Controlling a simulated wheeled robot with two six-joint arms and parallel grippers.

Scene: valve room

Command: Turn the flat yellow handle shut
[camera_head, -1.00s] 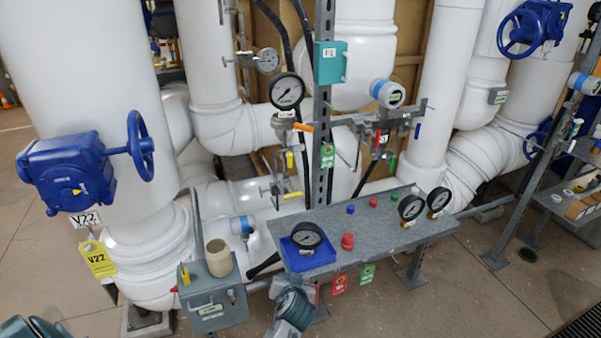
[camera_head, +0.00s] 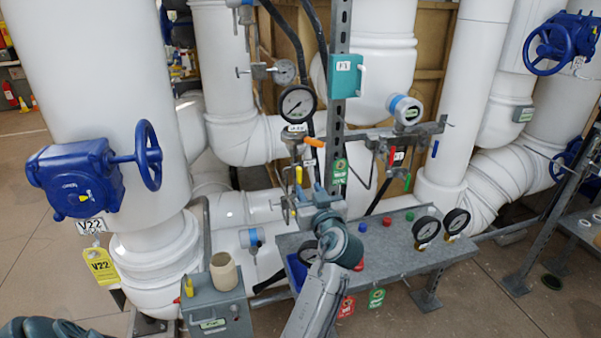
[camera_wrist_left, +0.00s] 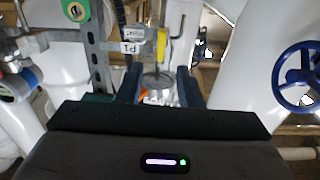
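A small yellow handle (camera_head: 299,174) stands upright on the thin pipework below the round gauge and the orange lever. A second yellow handle, lying flat lower on this pipework, showed earlier; my left gripper and arm now crowd that spot and I cannot make it out. My left gripper (camera_head: 322,196) is raised in front of the pipework, just right of and below the upright yellow handle. In the left wrist view its fingers (camera_wrist_left: 159,88) stand apart, with metal fittings visible beyond the gap and nothing clearly held. My right gripper is not in view.
A grey shelf (camera_head: 400,262) with gauges and coloured knobs lies below the pipework. The orange lever (camera_head: 314,142) and a gauge (camera_head: 297,104) are close above my gripper. A steel post (camera_head: 338,110) stands behind. A blue handwheel valve (camera_head: 75,180) is at left.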

